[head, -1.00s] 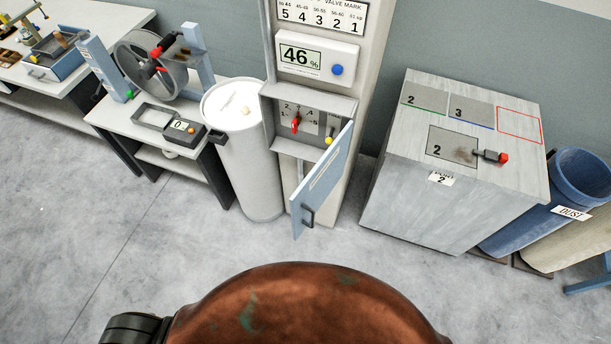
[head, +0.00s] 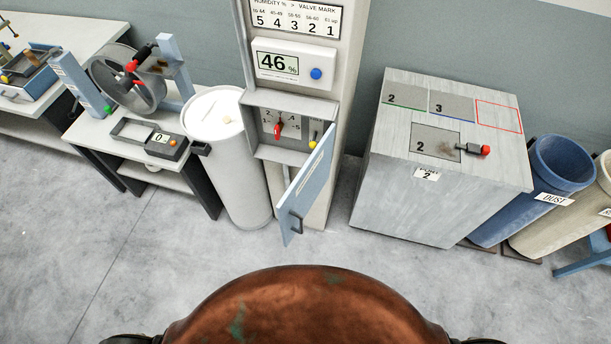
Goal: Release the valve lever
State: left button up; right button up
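The valve lever (head: 278,130) is a small red-tipped handle on a dial plate marked with numbers, inside a grey box on the tall column. The box's blue door (head: 306,186) hangs open to the right, with a dark handle near its lower end. A small yellow knob (head: 312,143) sits right of the dial, partly behind the door edge. Above, a humidity display (head: 277,64) reads 46 % beside a blue button (head: 316,74). A chart (head: 295,19) pairs humidity with valve marks 5 to 1. Neither gripper shows; only parts of my body are at the bottom.
A white cylinder (head: 232,178) stands left of the column. Further left is a bench (head: 93,127) with a wheel device (head: 127,78). Right are a grey cabinet (head: 410,205) and a blue dust bin (head: 556,168). The floor in front is clear.

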aim_at(312, 144)
jog(key=z, duration=0.65)
jog(key=i, duration=0.35)
jog(key=u, duration=1.8)
